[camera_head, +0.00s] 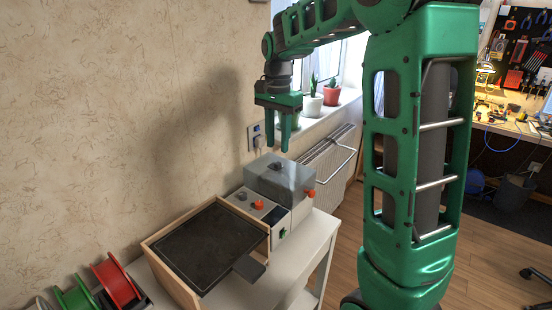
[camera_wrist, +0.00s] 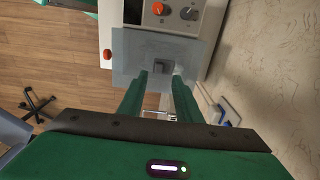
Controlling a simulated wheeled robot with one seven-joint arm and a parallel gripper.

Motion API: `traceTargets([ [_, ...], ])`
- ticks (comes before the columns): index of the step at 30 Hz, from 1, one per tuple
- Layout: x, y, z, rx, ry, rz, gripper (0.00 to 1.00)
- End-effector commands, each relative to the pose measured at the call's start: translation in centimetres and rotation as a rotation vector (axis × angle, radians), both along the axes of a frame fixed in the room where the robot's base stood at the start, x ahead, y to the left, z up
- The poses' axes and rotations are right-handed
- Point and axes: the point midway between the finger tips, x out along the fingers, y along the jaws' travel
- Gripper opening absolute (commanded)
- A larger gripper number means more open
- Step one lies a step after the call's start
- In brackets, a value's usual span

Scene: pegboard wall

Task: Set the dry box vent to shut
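The dry box (camera_head: 282,212) stands on a white table against the wall, with a grey see-through lid (camera_head: 280,178) on top. A small dark square piece shows at the middle of the lid (camera_wrist: 160,66); I cannot tell whether it is the vent or how it is set. The front panel has an orange knob (camera_head: 258,204) and a grey knob (camera_head: 242,196); they also show in the wrist view. An orange-red part (camera_head: 311,193) sticks out at the right side. My gripper (camera_head: 284,148) is open and empty, pointing down above the lid, apart from it.
A wooden-framed tray with a dark plate (camera_head: 212,245) sits in front of the box. A wall socket with a plug (camera_head: 257,139), a radiator (camera_head: 328,158) and sill plants are behind.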

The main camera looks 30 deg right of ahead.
Motion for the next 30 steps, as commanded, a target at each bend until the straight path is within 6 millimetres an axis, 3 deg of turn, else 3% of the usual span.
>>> traceTargets([
  [9,-0.1,0.1,-4.8,0.001,0.001,0.002,0.31],
  [23,0.0,0.1,-5.9,-0.001,-0.001,0.002,0.31],
  [27,0.0,0.1,-5.9,-0.001,-0.001,0.002,0.0],
  [30,0.0,0.1,-5.9,-0.001,-0.001,0.002,0.0],
])
